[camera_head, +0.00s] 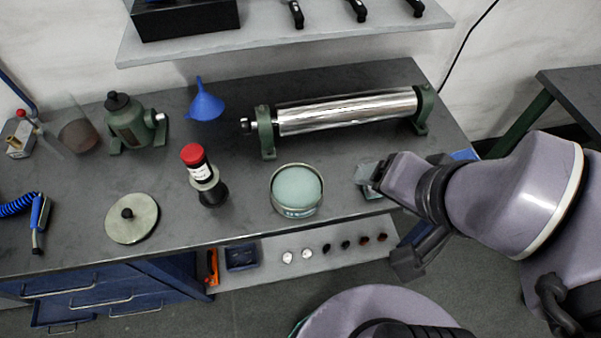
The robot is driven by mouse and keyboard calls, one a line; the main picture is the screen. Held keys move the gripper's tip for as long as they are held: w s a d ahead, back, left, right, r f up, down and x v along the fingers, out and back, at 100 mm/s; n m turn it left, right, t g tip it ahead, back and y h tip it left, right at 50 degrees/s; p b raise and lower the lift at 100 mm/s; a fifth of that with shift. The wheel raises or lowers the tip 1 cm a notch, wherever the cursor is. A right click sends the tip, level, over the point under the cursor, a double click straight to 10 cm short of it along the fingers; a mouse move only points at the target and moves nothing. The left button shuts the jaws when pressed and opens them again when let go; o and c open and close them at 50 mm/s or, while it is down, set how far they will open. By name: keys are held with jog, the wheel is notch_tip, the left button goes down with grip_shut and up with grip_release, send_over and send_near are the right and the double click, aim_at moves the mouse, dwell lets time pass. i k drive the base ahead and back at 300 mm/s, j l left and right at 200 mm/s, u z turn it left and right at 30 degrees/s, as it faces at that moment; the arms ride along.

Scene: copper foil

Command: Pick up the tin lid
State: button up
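The tin lid (145,225), a flat round grey-green disc with a black knob in its middle, lies on the left part of the dark bench top. A round open tin (297,210) with a pale teal filling stands near the bench's front edge, right of the lid. My gripper (387,220) is at the right, by the bench's front edge, far from the lid. Its two dark fingers look spread apart, with nothing seen between them. The lid is fully in view.
A red-capped bottle (195,158) stands between lid and tin. A blue coiled hose tool (39,215) lies left of the lid. A shelf (285,42) overhangs the back.

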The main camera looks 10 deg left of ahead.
aim_at(133, 217)
jog(key=u, duration=0.4)
jog(key=j+u, duration=0.1)
jog(key=u, duration=1.2)
jog(key=i+u, duration=0.1)
jog(key=u, duration=0.3)
jog(key=z, duration=1.4)
jog(key=i+j, duration=0.1)
jog(key=j, duration=1)
jog(key=j+z, duration=0.1)
jog(key=j, duration=1)
jog(key=i, duration=0.05)
